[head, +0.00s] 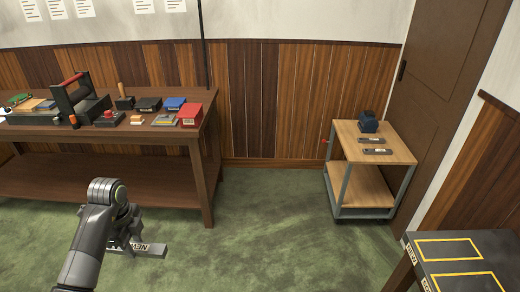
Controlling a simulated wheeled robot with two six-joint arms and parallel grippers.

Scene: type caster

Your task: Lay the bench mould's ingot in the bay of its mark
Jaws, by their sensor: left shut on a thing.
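My left gripper (125,243) is low in the lower left of the head view, shut on a grey bar-shaped ingot (152,251). The ingot has a pale patch with dark letters that look like "NEW", partly hidden by the fingers. It is held in front of the bench, above the green floor. A dark table top (421,244) at the lower right carries yellow-outlined bays, the far bay (448,249) and a nearer bay (465,283) cut by the frame edge. Small labels stand beside them, too small to read surely. My right gripper is out of view.
A wooden bench (150,131) at the left holds a black press-like device (80,100), a red box (190,115) and several small items. Green floor (275,230) between is clear.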

